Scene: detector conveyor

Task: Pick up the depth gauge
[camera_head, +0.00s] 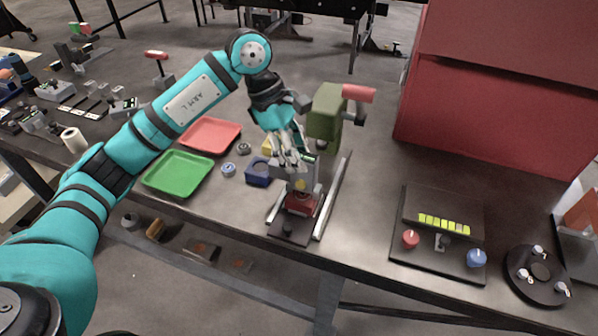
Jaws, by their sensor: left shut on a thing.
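My left gripper (290,161) reaches down over the small press stand in the middle of the table. Its fingers are shut on a small grey device with a green display (308,157), which looks like the depth gauge. The fingers partly cover it. It sits right above the grey upper part of the stand, and I cannot tell whether it touches the stand. The stand has a dark red part (300,203) on a dark base (289,229). My right gripper is not in view.
A green press head with a red handle (328,112) rises just behind the gripper. A blue block (258,172) and small round parts are beside it. Green (178,174) and red (210,135) trays lie left. A control panel (438,253) and round dark plate (538,274) stand right.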

